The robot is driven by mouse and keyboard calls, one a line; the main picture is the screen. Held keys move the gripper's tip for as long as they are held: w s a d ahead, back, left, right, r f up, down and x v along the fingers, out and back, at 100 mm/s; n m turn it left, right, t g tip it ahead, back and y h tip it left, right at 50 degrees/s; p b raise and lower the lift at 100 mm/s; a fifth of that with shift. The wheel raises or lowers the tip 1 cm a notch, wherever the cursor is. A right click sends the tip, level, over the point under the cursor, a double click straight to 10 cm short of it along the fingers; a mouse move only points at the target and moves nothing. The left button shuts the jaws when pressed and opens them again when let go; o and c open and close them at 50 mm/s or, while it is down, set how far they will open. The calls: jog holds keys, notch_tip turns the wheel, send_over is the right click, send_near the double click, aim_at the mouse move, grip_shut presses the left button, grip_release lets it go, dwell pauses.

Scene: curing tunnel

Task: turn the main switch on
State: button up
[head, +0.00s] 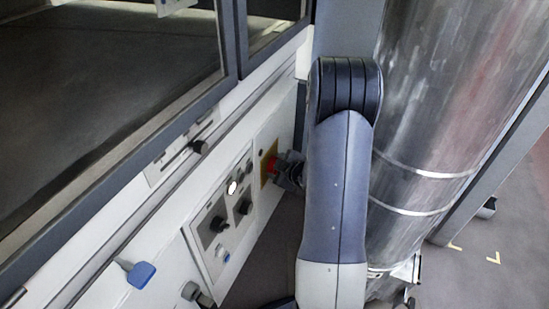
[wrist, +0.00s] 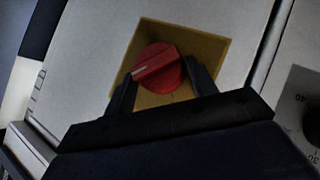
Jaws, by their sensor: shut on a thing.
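The main switch is a red rotary knob (wrist: 158,66) on a yellow square plate (wrist: 207,50) in the wrist view. A pale line on the knob points left and slightly down. My gripper (wrist: 160,84) has one dark finger on each side of the knob and is shut on it. In the head view the red knob (head: 272,165) shows at the right end of the white panel, partly hidden by my gripper (head: 284,168). The yellow plate (head: 267,156) shows just behind it.
Left of the switch, a control panel (head: 205,262) carries dark knobs and a lit white button (head: 232,187). A slider (head: 197,147) and a blue-handled key or lever (head: 140,274) are on the white front. A large metal duct (head: 440,110) stands close right of my arm.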

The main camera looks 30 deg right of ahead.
jog(key=shift+s+f+p, duration=0.1)
jog(key=shift+f+p, duration=0.05)
jog(key=shift+p, duration=0.45)
jog(key=o, duration=0.7)
jog(key=p+v, duration=0.1)
jog(key=v, duration=0.4)
jog(key=p+v, duration=0.1)
jog(key=v, duration=0.5)
jog(key=shift+w+d+r, duration=0.1)
jog(key=shift+w+r, duration=0.1)
jog(key=shift+r, duration=0.05)
